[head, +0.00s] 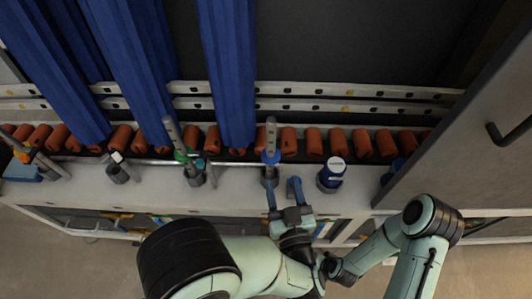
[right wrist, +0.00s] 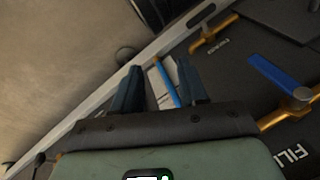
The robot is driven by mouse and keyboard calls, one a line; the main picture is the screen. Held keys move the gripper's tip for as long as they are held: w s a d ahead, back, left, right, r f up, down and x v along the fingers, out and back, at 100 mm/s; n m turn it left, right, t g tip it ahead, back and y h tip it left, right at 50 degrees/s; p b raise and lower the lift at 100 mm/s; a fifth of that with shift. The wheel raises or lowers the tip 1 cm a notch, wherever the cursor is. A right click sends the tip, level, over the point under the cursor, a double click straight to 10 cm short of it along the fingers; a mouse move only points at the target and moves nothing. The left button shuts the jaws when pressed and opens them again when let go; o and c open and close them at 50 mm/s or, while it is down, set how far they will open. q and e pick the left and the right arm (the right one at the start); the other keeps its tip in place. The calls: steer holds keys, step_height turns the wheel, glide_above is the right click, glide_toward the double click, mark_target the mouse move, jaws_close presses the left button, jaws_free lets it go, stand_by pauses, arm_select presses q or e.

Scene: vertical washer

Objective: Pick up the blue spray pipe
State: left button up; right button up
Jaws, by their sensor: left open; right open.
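The blue spray pipe (head: 270,142) stands upright in a holder on the washer's front ledge, a grey rod with a blue collar. My left gripper (head: 282,183) is open just in front of the ledge, close to the pipe's holder, with its fingers pointing toward the washer. I see nothing between its fingers. I cannot tell whether a finger touches the holder. My right gripper (right wrist: 160,70) is open in the right wrist view, over a dark panel. A blue stick and a pale sheet show beyond its fingers. The spray pipe is not visible there.
A green-collared pipe (head: 184,150) stands to the left and a dark-blue canister (head: 332,172) to the right. Orange rollers (head: 313,142) and blue brushes (head: 226,70) lie behind. A grey cabinet door (head: 470,110) stands at right. A blue-handled valve (right wrist: 280,76) shows near my right gripper.

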mark_target(271, 152)
arm_select(q)
steer(key=w, duration=0.3)
steer(key=w+a+b, duration=0.1)
steer(key=w, duration=0.2)
steer(key=shift+a, duration=0.15)
steer(key=shift+w+a, duration=0.1)
steer(key=shift+w, duration=0.5)
steer(key=w, duration=0.1)
steer(key=w+a+b, duration=0.1)
steer(key=w, duration=0.2)
steer(key=shift+a+f+b, duration=0.25)
steer(key=shift+f+b, duration=0.1)
steer(key=shift+b, duration=0.05)
steer(key=shift+w+a+r, duration=0.1)
steer(key=shift+w, duration=0.45)
jaws_close()
arm_select(e)
steer(key=s+d+f+g, duration=0.1)
steer(key=s+f, duration=0.3)
steer(key=f, duration=0.1)
steer(key=shift+s+g, duration=0.4)
